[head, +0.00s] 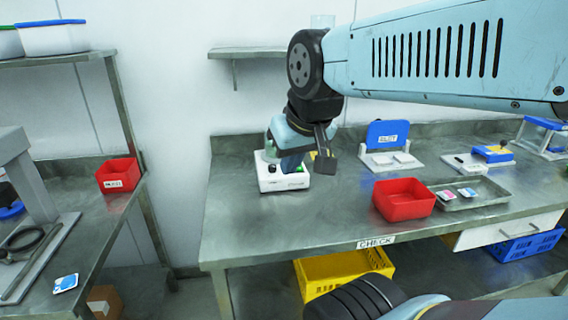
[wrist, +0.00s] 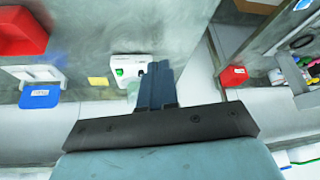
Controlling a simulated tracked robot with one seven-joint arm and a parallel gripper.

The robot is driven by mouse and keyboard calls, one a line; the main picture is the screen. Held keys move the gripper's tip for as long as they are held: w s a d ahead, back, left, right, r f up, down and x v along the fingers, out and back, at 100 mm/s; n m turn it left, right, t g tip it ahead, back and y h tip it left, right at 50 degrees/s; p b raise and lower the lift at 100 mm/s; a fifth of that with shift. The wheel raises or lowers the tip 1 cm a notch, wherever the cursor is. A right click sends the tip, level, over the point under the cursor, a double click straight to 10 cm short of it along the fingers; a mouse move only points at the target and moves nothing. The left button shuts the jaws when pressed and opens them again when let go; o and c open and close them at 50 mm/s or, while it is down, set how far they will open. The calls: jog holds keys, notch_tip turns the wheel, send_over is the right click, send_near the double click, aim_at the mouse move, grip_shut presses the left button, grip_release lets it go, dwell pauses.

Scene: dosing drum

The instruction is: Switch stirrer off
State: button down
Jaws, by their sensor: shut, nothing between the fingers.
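The stirrer (head: 284,183) is a white box on the back left of the metal bench, with a clear vessel (head: 269,148) at its rear left. A dark knob and a green control (head: 299,169) show on it. In the wrist view the stirrer (wrist: 128,66) lies just left of the fingertips, with its green control (wrist: 118,72) lit-looking. My gripper (head: 291,166) is shut and empty, pointing down over the stirrer; it also shows in the wrist view (wrist: 158,66). The fingers hide part of the stirrer, and I cannot tell whether they touch it.
A yellow pad (wrist: 98,81) lies beside the stirrer. A blue-backed stand (head: 388,138), a red bin (head: 404,199) and a metal tray (head: 470,205) are to the right. A second bench with a red box (head: 118,175) stands left, across a gap.

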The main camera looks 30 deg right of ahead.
jog(key=w+d+f+m+y, duration=0.15)
jog(key=w+m, duration=0.35)
jog(key=w, duration=0.5)
jog(key=w+d+f+m+y, duration=0.1)
jog(key=w+f+m+y, duration=0.3)
jog(key=w, duration=0.6)
jog(key=w+d+f+m+t+h, duration=0.1)
jog(key=w+d+f+m+t, duration=0.1)
jog(key=w+d+m, duration=0.4)
jog(key=w+d+f+m+t+h, duration=0.1)
jog(key=w+d+f+m+t, duration=0.2)
jog(key=d, duration=0.9)
jog(key=w+m, duration=0.2)
jog(key=m, duration=0.1)
jog(key=shift+w+d+f, duration=0.25)
jog(key=shift+w+d, duration=0.1)
jog(key=shift+d, duration=0.05)
jog(key=shift+f, duration=0.1)
jog(key=shift+w+d+f, duration=0.1)
jog(key=shift+w+f, duration=0.25)
jog(key=shift+f, duration=1.05)
jog(key=shift+w+d+f, duration=0.1)
jog(key=shift+w+f, duration=0.3)
jog(key=shift+f, duration=0.95)
jog(key=shift+w+d+f, duration=0.1)
jog(key=shift+w+f, duration=0.25)
jog(key=shift+f, duration=1.05)
jog(key=shift+w+f, duration=0.1)
jog(key=shift+f, duration=0.65)
jog(key=shift+r, duration=0.1)
